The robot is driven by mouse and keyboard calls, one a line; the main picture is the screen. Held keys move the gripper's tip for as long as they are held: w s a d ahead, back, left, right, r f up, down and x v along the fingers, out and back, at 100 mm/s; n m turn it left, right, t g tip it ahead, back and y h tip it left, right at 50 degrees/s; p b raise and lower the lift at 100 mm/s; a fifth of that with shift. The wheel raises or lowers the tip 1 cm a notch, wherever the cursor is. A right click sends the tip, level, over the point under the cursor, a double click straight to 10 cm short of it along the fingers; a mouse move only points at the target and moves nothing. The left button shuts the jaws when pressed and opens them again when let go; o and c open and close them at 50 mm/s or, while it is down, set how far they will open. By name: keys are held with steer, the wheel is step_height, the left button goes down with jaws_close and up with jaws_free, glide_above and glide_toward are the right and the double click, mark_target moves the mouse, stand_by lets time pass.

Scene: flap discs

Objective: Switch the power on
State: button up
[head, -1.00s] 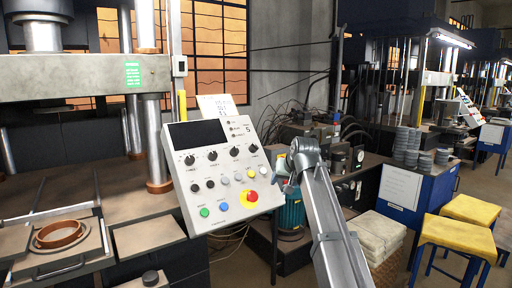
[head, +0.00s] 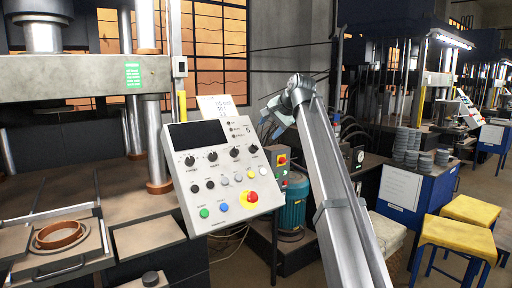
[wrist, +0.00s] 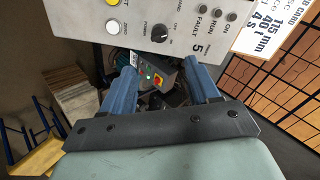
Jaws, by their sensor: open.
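The grey control panel (head: 230,176) stands tilted left of my gripper in the head view. Its black rotary knob marked POWER (wrist: 160,31) shows at the top of the wrist view; the same power knob (head: 253,149) is at the panel's right edge in the head view. My gripper (wrist: 163,72) is open with nothing between its blue fingers. The fingers point toward the panel's edge, and the knob lies above the gap between them in the wrist view. My gripper (head: 277,122) is right of and above the panel's edge in the head view, apparently apart from it.
A red emergency button on yellow (head: 252,196) and several other knobs and buttons crowd the panel. A small box with a red button (wrist: 158,79) shows between the fingers, farther back. A job card (wrist: 270,30) stands at the panel's upper edge. Yellow stools (head: 457,235) are at right.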

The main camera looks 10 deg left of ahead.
mark_target(256, 146)
steer(key=x, duration=1.4)
steer(key=c, duration=1)
steer(key=shift+r, duration=0.1)
